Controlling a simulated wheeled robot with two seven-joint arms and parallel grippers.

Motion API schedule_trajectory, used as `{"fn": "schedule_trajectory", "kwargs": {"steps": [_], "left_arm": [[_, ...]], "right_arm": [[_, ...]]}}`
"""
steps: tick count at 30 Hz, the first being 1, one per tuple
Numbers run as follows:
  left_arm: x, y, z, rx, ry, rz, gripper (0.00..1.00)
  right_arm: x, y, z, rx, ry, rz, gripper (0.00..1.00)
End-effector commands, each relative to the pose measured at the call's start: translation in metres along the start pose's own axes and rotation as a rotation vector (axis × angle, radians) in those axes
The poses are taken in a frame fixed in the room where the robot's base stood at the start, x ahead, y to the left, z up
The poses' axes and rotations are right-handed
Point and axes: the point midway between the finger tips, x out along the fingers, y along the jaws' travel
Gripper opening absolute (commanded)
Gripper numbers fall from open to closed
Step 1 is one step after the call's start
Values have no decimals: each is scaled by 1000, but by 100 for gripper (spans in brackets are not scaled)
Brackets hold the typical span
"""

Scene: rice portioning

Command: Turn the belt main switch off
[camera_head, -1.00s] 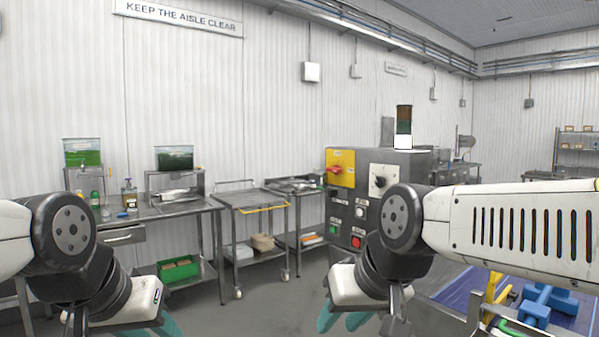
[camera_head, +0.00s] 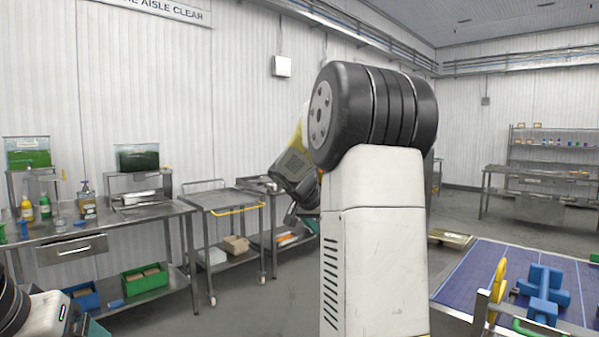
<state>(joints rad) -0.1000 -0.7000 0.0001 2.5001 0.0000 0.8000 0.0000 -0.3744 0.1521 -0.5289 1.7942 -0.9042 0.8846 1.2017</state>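The grey control cabinet with the belt main switch is almost wholly hidden behind my raised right arm. A yellow patch (camera_head: 297,139) shows at the left of the arm; it may be the switch's yellow plate, but I cannot be sure. The switch handle itself is not visible. My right gripper (camera_head: 303,222) is mostly hidden beyond the forearm, with a dark wrist part and a bit of teal showing; its opening cannot be made out. My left gripper (camera_head: 92,326) is at the bottom left, cut by the frame edge, with only a little teal showing.
A steel workbench (camera_head: 110,226) with bottles and green bins stands at the left. A wheeled cart (camera_head: 228,203) stands beside it. A blue conveyor (camera_head: 455,283) with blue and yellow parts lies at the lower right.

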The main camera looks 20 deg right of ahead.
Motion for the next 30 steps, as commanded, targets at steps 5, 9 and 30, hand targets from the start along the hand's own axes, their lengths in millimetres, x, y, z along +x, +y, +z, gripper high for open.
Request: {"fn": "schedule_trajectory", "kwargs": {"steps": [5, 9, 30], "left_arm": [[0, 0, 0, 0, 0, 0, 84], [0, 0, 0, 0, 0, 0, 84], [0, 0, 0, 0, 0, 0, 84]], "right_arm": [[12, -38, -91, 127, 346, 170, 85], [-8, -72, -141, 187, 598, 199, 85], [10, -90, -219, 227, 802, 175, 85]]}}
